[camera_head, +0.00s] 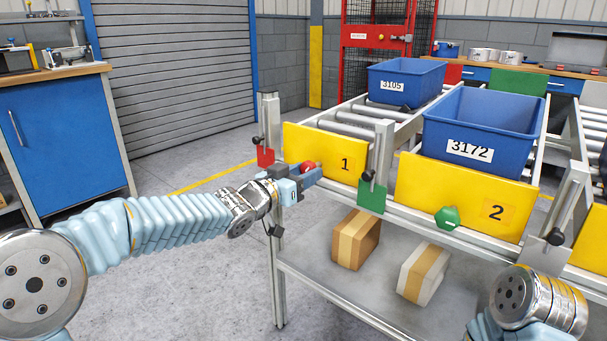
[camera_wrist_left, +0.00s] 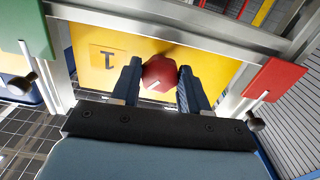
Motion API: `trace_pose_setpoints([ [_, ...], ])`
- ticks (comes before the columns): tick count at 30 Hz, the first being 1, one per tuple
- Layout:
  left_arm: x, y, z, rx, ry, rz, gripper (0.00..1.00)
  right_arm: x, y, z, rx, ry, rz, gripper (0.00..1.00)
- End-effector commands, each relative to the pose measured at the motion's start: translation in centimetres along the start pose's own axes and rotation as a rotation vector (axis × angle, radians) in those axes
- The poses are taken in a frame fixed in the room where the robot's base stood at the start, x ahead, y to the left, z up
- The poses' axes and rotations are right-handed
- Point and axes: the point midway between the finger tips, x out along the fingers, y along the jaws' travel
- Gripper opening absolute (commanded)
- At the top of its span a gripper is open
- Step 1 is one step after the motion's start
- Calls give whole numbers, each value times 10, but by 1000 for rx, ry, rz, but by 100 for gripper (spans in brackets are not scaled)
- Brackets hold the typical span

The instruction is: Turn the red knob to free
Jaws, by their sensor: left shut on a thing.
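The red knob (camera_head: 308,167) sits on the yellow panel marked 1 (camera_head: 345,165), at the panel's lower left. My left gripper (camera_head: 312,174) is at the knob. In the left wrist view the red knob (camera_wrist_left: 159,73) is between the two blue fingers of my left gripper (camera_wrist_left: 160,85), which is shut on it.
A green knob (camera_head: 447,217) is on the yellow panel marked 2 (camera_head: 480,203). A red plate (camera_head: 265,157) and a green plate (camera_head: 371,198) flank panel 1. Blue bins 3105 (camera_head: 410,78) and 3172 (camera_head: 470,125) stand on the rollers. Boxes (camera_head: 356,240) lie on the shelf below.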

Motion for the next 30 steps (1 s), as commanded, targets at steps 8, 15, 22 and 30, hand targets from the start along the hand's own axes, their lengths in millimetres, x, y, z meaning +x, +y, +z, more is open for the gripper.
trace_pose_setpoints([
  [8, 0, 0, 0, 3, 0, 0, 0, 0, 0, 0, 0, 0, 0, 43],
  [15, 0, 0, 1, 62, 1, -1, 0, 5, 2, 0, 0, -1, -1, 43],
  [22, 0, -1, 2, 217, 1, -1, 0, 15, 4, 1, -1, -4, -3, 43],
  [30, 0, -1, 3, 469, 0, 0, 0, 28, 7, 2, -2, -8, -6, 43],
])
